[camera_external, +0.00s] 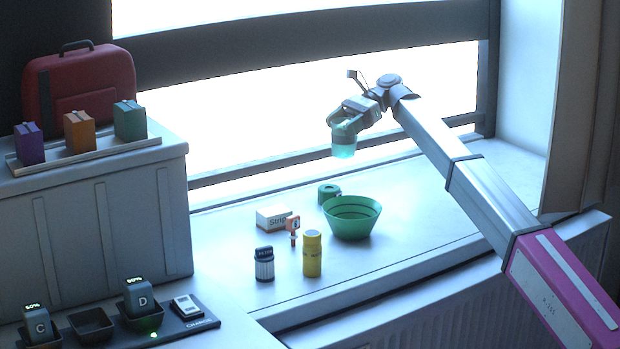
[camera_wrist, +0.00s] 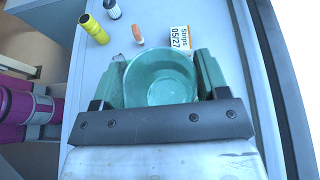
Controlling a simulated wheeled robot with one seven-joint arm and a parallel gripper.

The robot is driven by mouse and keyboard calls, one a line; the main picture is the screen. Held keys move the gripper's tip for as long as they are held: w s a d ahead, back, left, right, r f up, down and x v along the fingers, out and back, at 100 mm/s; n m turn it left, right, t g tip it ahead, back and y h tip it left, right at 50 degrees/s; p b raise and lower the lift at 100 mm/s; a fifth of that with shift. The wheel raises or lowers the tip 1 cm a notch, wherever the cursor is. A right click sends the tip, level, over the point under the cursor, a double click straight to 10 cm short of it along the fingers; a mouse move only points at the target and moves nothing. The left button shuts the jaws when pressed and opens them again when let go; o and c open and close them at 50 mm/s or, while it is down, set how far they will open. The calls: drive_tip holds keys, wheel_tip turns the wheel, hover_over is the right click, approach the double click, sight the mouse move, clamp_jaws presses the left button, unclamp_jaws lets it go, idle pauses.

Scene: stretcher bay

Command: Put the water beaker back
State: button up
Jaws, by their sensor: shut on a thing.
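The water beaker (camera_external: 344,149) is a small translucent teal cup. My gripper (camera_external: 345,128) is shut on it and holds it in the air above the window sill, up and behind the green bowl in the external view. In the wrist view the round open beaker (camera_wrist: 160,82) sits between the two green fingers of my gripper (camera_wrist: 160,75). It looks upright. Whether it holds water is not clear. The beaker and fingers hide part of the sill below.
On the sill (camera_external: 400,250) stand a green bowl (camera_external: 352,218), a green roll (camera_external: 328,192), a strips box (camera_external: 272,217), an orange-topped item (camera_external: 293,228), a yellow cylinder (camera_external: 312,255) and a dark-capped jar (camera_external: 264,264). Chargers (camera_external: 140,300) stand lower left. The right sill is clear.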

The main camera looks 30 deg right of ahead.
drive_tip(key=s+a+m+t, duration=0.1)
drive_tip(key=s+a, duration=0.3)
drive_tip(key=a, duration=1)
drive_tip(key=s+a, duration=0.5)
drive_tip(key=a, duration=0.8)
drive_tip(key=s+a+m+t, duration=0.1)
drive_tip(key=s+a, duration=0.3)
drive_tip(key=a, duration=1)
drive_tip(key=shift+w+d+f, duration=1.4)
drive_tip(key=shift+f, duration=1.25)
drive_tip(key=shift+w+d+f, duration=1.35)
drive_tip(key=shift+w+f, duration=0.1)
drive_tip(key=shift+f, duration=1.25)
drive_tip(key=shift+w+d+f, duration=1.4)
drive_tip(key=shift+f, duration=1.25)
drive_tip(key=shift+f, duration=0.1)
drive_tip(key=o, duration=1)
drive_tip(key=shift+c, duration=0.2)
